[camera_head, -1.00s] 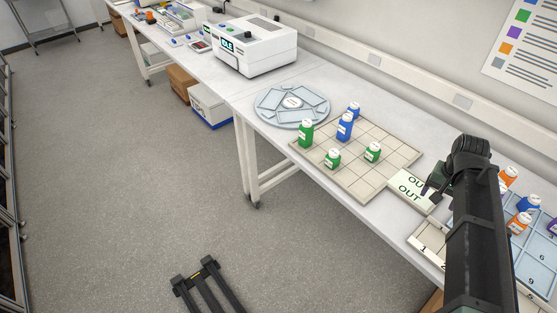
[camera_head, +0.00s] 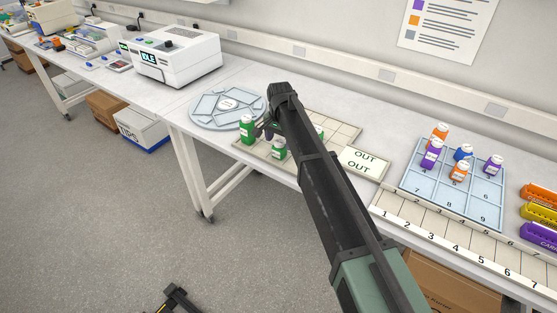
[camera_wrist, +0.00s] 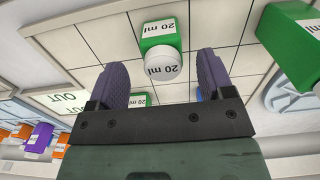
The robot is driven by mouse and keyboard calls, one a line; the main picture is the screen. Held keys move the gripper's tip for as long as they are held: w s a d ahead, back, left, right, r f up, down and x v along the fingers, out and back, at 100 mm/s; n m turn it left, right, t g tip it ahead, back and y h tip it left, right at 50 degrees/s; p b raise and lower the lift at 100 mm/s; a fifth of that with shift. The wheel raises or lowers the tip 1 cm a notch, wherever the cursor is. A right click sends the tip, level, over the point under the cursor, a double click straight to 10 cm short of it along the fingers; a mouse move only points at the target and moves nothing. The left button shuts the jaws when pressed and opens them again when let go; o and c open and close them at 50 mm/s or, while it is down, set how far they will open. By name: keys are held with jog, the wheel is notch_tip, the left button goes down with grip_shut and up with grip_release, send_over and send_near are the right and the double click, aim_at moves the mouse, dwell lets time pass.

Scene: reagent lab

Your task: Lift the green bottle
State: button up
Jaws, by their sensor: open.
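Several green bottles with white caps stand on a tan gridded tray. In the head view a taller one (camera_head: 247,130) is at the left, a short one (camera_head: 279,149) is near the tray's front edge, and another (camera_head: 319,133) is partly behind my arm. My gripper (camera_head: 264,131) is over the tray, open and empty. In the wrist view a green bottle (camera_wrist: 157,28) labelled 20 ml lies just beyond the gap between my fingertips (camera_wrist: 160,66). A second green bottle (camera_wrist: 138,99) is partly hidden behind the gripper; the large one (camera_wrist: 290,38) is at the right.
A blue item (camera_wrist: 199,94) barely shows beside a finger. A round grey carousel (camera_head: 204,112) is left of the tray; an OUT plate (camera_head: 362,162) is at its right. A blue rack (camera_head: 423,190) with orange, purple and blue bottles stands farther right.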

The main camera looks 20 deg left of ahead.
aim_at(279, 149)
notch_tip(279, 149, down, 6)
jog(key=b, duration=0.5)
jog(key=shift+w+a+r, duration=0.1)
jog(key=shift+r, duration=0.4)
jog(key=c, duration=1)
jog(key=shift+r, duration=0.15)
notch_tip(279, 149, up, 20)
jog(key=p, duration=2)
